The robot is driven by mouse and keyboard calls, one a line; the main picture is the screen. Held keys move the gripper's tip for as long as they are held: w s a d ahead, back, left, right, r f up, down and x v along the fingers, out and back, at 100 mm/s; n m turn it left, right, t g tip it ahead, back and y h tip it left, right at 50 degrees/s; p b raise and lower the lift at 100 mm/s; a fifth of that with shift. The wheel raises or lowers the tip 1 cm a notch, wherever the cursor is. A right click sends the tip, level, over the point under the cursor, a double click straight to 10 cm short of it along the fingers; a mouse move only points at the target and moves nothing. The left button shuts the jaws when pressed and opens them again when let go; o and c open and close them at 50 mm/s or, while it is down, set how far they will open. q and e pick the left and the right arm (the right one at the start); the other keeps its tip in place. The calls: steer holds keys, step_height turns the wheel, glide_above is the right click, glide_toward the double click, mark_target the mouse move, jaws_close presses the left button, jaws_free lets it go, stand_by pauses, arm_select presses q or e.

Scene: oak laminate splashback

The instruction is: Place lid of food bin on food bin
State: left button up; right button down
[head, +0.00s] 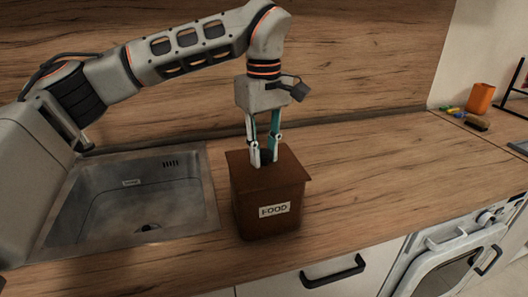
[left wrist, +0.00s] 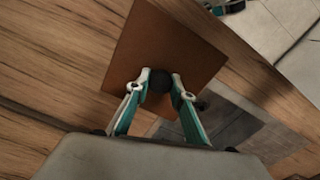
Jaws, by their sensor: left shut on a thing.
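The brown food bin (head: 266,212) stands upright on the wooden counter just right of the sink, with a white FOOD label facing front. Its square brown lid (head: 290,170) is at the top of the bin and looks level; I cannot tell whether it is fully seated. My left gripper (head: 267,160) points straight down over the lid and is shut on its dark round knob. In the left wrist view the lid (left wrist: 178,45) lies below the fingers, and the knob (left wrist: 160,80) is between the fingertips. The bin's inside is hidden. My right gripper is not in view.
A steel sink (head: 130,200) lies left of the bin. Wooden counter (head: 380,165) is clear to the right. An orange cup (head: 480,98) and small items stand at the far right back. A white oven (head: 455,255) is below the counter.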

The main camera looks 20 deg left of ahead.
mark_target(264, 151)
arm_select(q)
steer(key=shift+f, duration=0.1)
steer(key=o, duration=1.1)
step_height(264, 151, up, 12)
steer(key=p, duration=0.2)
